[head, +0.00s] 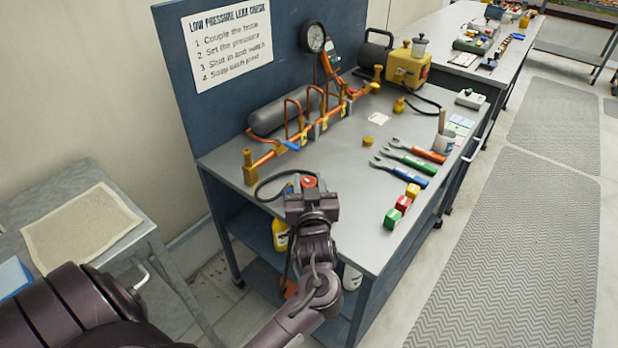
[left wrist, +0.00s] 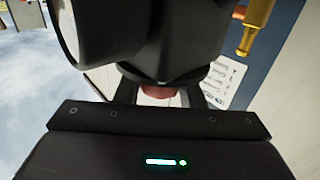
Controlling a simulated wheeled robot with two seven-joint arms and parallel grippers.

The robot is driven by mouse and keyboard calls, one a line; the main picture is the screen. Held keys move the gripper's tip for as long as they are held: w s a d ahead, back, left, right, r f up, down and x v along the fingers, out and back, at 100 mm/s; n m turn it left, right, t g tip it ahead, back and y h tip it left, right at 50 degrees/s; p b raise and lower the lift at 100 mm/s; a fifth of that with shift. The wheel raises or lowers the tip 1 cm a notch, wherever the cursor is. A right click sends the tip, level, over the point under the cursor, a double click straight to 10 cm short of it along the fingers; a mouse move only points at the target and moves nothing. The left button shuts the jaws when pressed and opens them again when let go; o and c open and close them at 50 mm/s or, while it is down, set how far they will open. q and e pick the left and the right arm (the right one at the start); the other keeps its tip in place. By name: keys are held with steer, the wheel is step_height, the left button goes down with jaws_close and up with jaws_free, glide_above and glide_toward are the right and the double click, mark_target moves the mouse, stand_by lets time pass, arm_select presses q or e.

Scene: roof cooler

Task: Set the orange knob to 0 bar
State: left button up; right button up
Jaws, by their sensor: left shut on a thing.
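The orange knob (head: 309,182) shows at the near end of the workbench, just past the tips of my left gripper (head: 310,198). My left gripper is shut on it. In the left wrist view a small reddish part of the knob (left wrist: 158,92) shows between the fingers, below a dark rounded body (left wrist: 150,45) with a pale round face at its left. The fingers and wrist hide most of the knob, and I cannot read its setting. My right gripper is not in view.
A grey cylinder (head: 285,110) and orange pipework (head: 265,157) stand along the back of the bench (head: 335,185). A round gauge (head: 313,37) is above them, too small to read. Wrenches (head: 400,172) and coloured blocks (head: 403,203) lie to the right. A black hose loops near the knob.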

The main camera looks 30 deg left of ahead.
arm_select(q)
steer(key=shift+y, duration=0.3)
steer(key=o, duration=1)
steer(key=shift+c, duration=0.2)
steer(key=v, duration=0.7)
steer(key=shift+s+d+b, duration=0.3)
steer(key=shift+b, duration=0.1)
